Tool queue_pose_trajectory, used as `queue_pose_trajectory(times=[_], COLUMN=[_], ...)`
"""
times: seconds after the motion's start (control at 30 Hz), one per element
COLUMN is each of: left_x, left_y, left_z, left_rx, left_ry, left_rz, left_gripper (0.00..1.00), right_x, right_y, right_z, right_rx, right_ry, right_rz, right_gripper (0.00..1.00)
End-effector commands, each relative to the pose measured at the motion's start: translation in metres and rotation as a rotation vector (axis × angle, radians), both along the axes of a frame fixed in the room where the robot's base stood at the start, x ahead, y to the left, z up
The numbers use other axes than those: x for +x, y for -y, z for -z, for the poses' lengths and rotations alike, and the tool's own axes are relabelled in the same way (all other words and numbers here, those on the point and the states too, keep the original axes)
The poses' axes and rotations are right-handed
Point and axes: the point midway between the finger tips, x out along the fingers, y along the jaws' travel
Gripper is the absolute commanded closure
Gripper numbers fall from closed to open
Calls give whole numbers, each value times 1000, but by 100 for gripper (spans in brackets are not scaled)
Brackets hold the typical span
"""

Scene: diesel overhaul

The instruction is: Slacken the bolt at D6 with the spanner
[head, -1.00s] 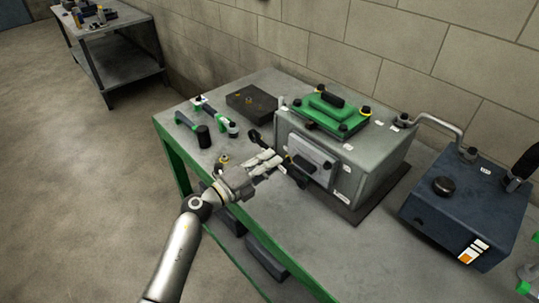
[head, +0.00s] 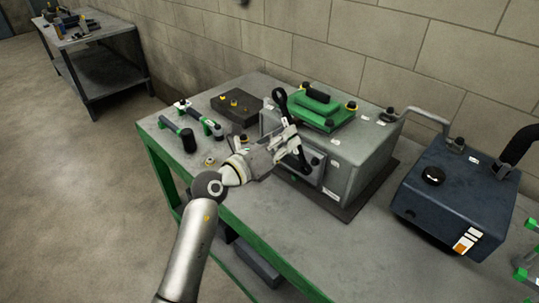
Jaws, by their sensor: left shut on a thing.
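My left gripper (head: 287,140) is shut on the black spanner (head: 280,99), at the front left of the grey engine box (head: 362,160). The spanner stands steeply, its ring end up beside the green cover (head: 318,109) and its lower part in front of the box's front plate (head: 312,170). My gripper hides part of that plate. I cannot read the labels, so I cannot tell which bolt is D6 or whether the spanner sits on a bolt. My right gripper is not in view.
A dark block (head: 222,103) with yellow-topped bolts stands behind the gripper. Green-handled tools (head: 171,128) lie at the bench's left. A blue box (head: 458,205) with a crank pipe stands right. The bench front (head: 270,225) is clear.

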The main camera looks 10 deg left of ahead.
Motion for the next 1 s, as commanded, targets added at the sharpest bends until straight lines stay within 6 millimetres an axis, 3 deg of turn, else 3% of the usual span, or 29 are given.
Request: queue_pose_trajectory(times=[0.07, 0.13, 0.73, 1.0], left_x=[14, 11, 31, 41], left_y=[11, 8, 21, 7], left_z=[4, 0, 0, 12], left_rx=[-8, -4, -9, -185], left_ry=[2, -1, -6, -135], left_rz=[2, 0, 0, 1], left_gripper=[100, 100, 100, 100], right_x=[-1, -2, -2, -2], right_y=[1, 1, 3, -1], right_z=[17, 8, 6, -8], right_rx=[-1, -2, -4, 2], right_ry=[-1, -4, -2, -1], right_rz=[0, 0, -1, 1], right_gripper=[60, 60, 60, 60])
